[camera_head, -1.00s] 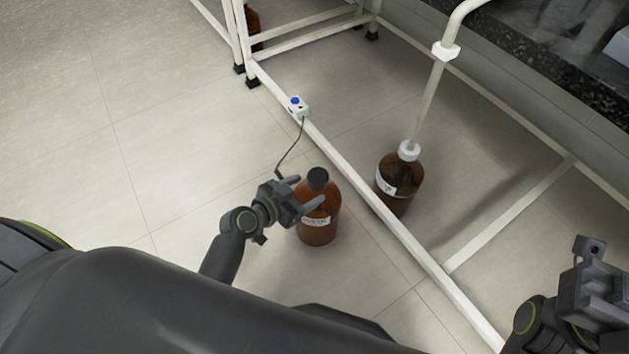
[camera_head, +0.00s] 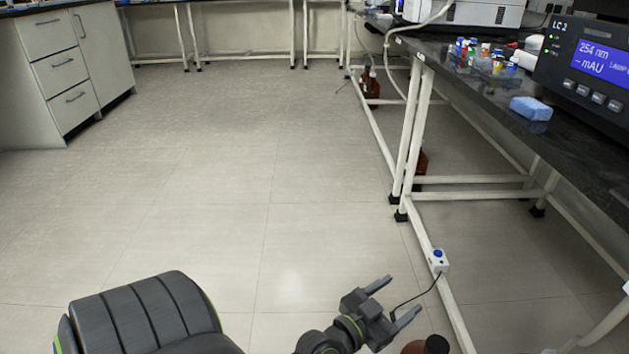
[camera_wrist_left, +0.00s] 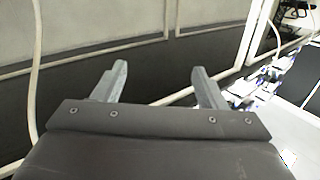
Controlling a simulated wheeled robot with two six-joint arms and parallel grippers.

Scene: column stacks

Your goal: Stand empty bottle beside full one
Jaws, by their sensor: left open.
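A brown bottle (camera_head: 413,349) with a black cap (camera_head: 437,344) stands on the floor at the bottom edge of the head view, mostly cut off. My left gripper (camera_head: 404,298) is open and empty, just above and left of that cap in the picture. In the left wrist view its two fingers (camera_wrist_left: 158,72) are apart with nothing between them. Another brown bottle (camera_head: 370,84) stands far back by the bench legs. A further brown bottle (camera_head: 420,168) is partly hidden behind the nearer legs. My right gripper is out of view.
A white bench frame (camera_head: 402,150) with a low floor rail runs along the right. A small box with a blue button (camera_head: 437,261) sits on the rail, its dark cable hanging near my gripper. Dark benchtop (camera_head: 470,85) holds instruments. Open floor (camera_head: 220,200) lies left.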

